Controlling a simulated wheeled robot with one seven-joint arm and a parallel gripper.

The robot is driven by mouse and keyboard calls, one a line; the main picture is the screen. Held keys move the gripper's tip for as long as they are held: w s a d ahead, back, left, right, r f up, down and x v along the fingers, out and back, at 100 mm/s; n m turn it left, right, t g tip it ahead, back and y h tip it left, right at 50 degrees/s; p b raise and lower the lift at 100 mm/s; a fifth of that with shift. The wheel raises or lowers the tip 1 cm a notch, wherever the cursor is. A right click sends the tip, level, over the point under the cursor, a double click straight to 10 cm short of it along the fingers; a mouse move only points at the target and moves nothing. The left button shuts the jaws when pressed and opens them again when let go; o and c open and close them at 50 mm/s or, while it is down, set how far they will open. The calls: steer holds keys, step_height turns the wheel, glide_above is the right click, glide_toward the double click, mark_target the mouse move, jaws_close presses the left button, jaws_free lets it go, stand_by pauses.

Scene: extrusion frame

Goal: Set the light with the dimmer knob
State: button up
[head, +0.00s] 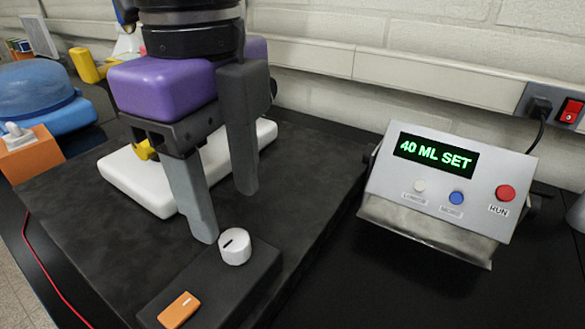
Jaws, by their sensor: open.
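The likely dimmer knob (235,246) is a white cylinder with a dark pointer line on its top. It stands on a dark box (257,268) at the front of the dark board, with an orange switch (179,310) nearer to me. My gripper (228,215) points down with its two grey fingers apart and nothing visible between them. The left fingertip is just behind and left of the knob, and the right finger is farther back. I cannot tell whether the fingertip touches the knob. No lamp lit by the knob can be made out.
A metal control box (450,190) reading "40 ML SET" stands to the right. A white flat block (140,180) lies behind my gripper. A blue domed object (40,95) and an orange box (30,152) are at left. A red cable (40,270) runs along the left.

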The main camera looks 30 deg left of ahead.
steer(key=shift+r, duration=1.05)
stand_by(0.4)
